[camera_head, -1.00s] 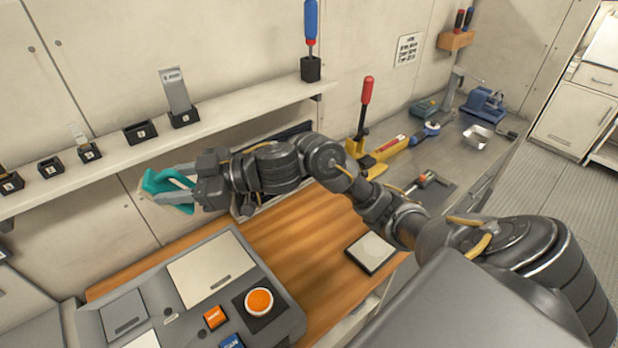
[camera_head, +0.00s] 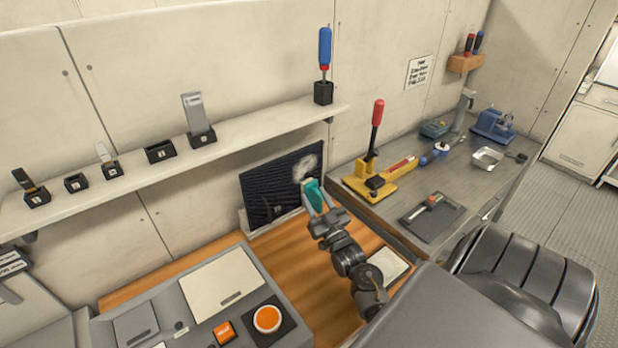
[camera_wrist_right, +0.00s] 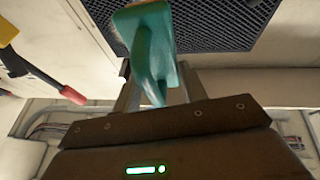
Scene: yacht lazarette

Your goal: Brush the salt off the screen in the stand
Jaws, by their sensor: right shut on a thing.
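A dark ribbed screen (camera_head: 272,190) leans upright in a pale stand (camera_head: 245,222) at the back of the wooden bench top. A whitish salt patch (camera_head: 305,167) shows on its upper right part. My right gripper (camera_head: 318,205) is shut on a teal brush (camera_head: 314,194), in front of the screen's right side just below the patch. In the right wrist view the teal brush (camera_wrist_right: 150,45) stands between the fingers, with the screen (camera_wrist_right: 225,22) behind it. I cannot tell whether the brush touches the screen. My left gripper is not in view.
A yellow press with a red handle (camera_head: 376,125) stands right of the screen. A shelf (camera_head: 130,172) with small black holders runs above and left. A grey console (camera_head: 190,300) with an orange button fills the front left. A pale pad (camera_head: 388,265) lies right of my arm.

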